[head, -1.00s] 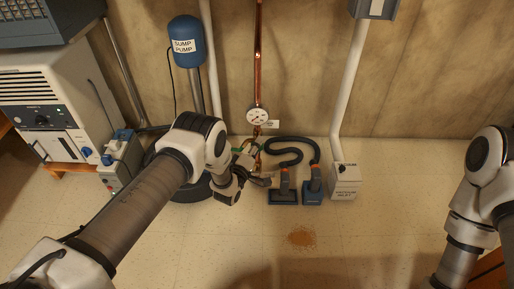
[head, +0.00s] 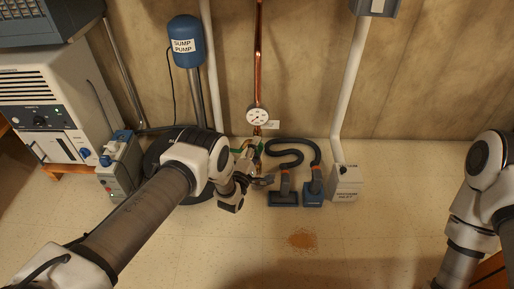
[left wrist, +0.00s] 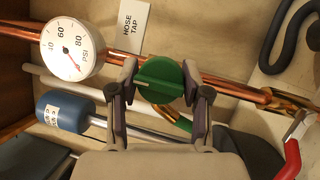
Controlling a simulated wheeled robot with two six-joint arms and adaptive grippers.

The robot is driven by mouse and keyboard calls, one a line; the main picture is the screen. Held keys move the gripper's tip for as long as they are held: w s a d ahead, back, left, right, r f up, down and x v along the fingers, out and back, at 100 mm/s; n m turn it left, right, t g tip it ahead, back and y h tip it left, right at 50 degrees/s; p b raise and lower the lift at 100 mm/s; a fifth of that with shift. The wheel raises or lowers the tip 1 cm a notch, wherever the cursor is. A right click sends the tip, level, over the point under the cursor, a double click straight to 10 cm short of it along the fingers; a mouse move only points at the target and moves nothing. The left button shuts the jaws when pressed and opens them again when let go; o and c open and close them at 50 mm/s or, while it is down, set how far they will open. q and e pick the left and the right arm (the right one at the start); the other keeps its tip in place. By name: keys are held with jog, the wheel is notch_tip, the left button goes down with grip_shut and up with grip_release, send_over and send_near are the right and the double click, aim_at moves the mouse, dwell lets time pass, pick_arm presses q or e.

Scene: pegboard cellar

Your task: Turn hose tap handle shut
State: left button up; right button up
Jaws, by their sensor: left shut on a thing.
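The green hose tap handle (left wrist: 160,80) is a round knob with a raised bar, seen in the left wrist view on the copper pipe (left wrist: 232,90). My left gripper (left wrist: 160,88) has one finger on each side of the knob and is shut on it. In the head view my left gripper (head: 262,181) is low by the wall, and the arm partly hides the tap area. A white label (left wrist: 130,27) reading "HOSE TAP" is beside the pipe. My right arm shows at the right edge of the head view; its gripper is out of frame.
A pressure gauge (head: 258,116) sits on the copper pipe above the tap. The blue sump pump (head: 187,42) stands to the left. A black hose with blue floor heads (head: 283,198) and a vacuum inlet box (head: 345,184) are to the right. The front floor is clear except for a brown stain (head: 302,239).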

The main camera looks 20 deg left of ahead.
pick_arm(q)
jog(key=shift+f, duration=0.1)
jog(key=o, duration=1.1)
jog(key=shift+o, duration=0.2)
jog(key=s+a+f, duration=0.1)
jog(key=s+f, duration=0.1)
jog(key=s, duration=0.9)
jog(key=shift+s+a, duration=0.2)
jog(key=shift+s, duration=0.2)
